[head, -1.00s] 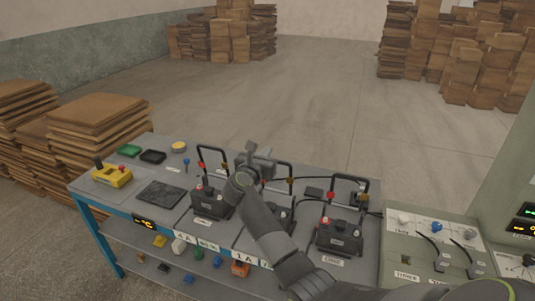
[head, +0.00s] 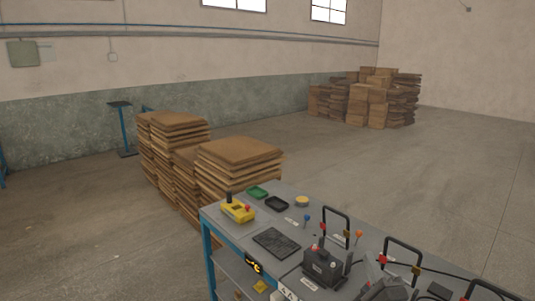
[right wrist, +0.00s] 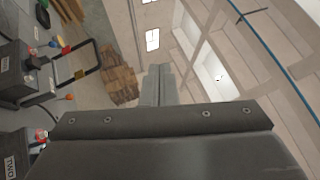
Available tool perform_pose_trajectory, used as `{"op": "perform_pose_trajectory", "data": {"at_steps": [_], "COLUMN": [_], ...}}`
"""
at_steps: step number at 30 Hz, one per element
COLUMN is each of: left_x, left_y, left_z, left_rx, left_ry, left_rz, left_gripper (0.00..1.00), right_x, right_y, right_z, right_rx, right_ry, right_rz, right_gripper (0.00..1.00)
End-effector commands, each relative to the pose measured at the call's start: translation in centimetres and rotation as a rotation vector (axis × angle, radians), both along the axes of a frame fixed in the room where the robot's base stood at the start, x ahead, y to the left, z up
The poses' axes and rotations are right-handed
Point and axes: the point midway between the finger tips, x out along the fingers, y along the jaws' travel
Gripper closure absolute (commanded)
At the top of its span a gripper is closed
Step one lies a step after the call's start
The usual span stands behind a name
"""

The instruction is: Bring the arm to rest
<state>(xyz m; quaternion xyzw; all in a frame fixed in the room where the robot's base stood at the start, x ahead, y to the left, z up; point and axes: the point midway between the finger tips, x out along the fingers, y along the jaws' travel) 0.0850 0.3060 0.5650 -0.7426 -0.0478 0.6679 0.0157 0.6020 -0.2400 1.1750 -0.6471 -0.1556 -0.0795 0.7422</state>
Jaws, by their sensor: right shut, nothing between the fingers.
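My right gripper (head: 383,284) is at the bottom edge of the head view, low over the bench and partly cut off by the frame. In the right wrist view its fingers (right wrist: 158,84) are together, with nothing held between them. A black battery unit (head: 325,266) with a tall black handle stands upright just left of the gripper in the head view. A unit labelled TWO (right wrist: 14,160) shows at the lower left of the right wrist view, beside the gripper body. My left gripper is not in view.
The blue-framed bench (head: 225,240) holds a yellow box (head: 238,211), a green tray (head: 257,192), a black tray (head: 277,203) and a dark mat (head: 276,242). Stacked boards (head: 240,152) stand behind its left end. The floor (head: 410,175) beyond is open.

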Motion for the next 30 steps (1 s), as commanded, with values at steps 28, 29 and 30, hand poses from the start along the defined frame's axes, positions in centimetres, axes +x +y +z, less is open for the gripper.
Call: {"op": "perform_pose_trajectory", "data": {"at_steps": [28, 29, 30], "left_x": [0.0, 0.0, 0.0], "left_y": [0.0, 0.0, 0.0], "left_z": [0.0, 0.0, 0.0], "left_rx": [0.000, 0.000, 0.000], "left_ry": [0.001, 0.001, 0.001], "left_rz": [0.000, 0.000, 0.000], "left_gripper": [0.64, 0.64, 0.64], "right_x": [-33.8, -34.7, -35.9], "right_y": [-5.1, -5.5, -6.0], "right_z": [-20.5, -20.4, -20.3], "right_rx": [-1.716, -1.732, -1.753], "right_ry": [1.107, 1.140, 1.183], "right_rz": [0.586, 0.603, 0.623], "right_gripper": [1.00, 1.00, 1.00]}}
